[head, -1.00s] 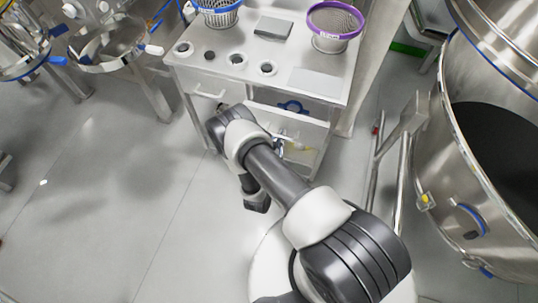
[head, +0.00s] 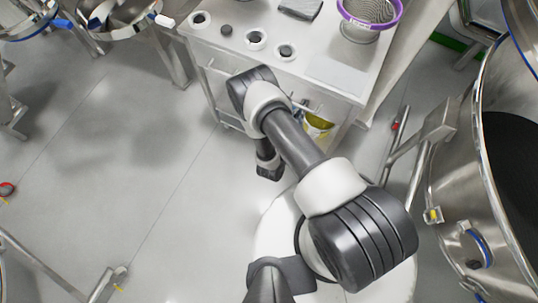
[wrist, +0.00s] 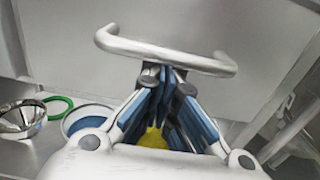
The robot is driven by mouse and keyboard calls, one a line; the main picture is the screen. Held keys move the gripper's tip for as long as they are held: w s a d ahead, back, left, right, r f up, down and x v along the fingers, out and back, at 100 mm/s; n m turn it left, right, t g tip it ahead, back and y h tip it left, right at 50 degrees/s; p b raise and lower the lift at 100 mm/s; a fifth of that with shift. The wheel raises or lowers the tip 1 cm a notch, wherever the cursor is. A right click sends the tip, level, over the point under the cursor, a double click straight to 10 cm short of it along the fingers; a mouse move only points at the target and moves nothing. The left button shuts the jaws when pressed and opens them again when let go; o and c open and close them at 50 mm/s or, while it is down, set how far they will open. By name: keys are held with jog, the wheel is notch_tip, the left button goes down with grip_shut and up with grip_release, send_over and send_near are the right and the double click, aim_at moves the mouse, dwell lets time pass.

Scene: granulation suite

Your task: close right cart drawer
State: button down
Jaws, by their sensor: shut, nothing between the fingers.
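The steel cart (head: 335,75) stands at the top of the head view. My arm covers much of its front, so the right drawer's front is mostly hidden there. In the wrist view a pale drawer front (wrist: 185,22) fills the upper part, with a curved bar handle (wrist: 165,52) across it. My gripper (wrist: 168,78) is shut and empty, its blue-padded fingers together at the handle's lower edge. I cannot tell whether they touch the bar or how far the drawer stands out.
In the wrist view a metal bowl (wrist: 22,118) and a green ring (wrist: 58,106) lie at the left. A purple-rimmed basket (head: 370,18) stands on the cart top. A large steel vessel (head: 460,180) stands at the right. Open floor (head: 110,165) lies left.

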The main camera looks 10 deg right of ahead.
jog(key=shift+w+r, duration=0.1)
jog(key=shift+r, duration=0.05)
jog(key=v, duration=1.2)
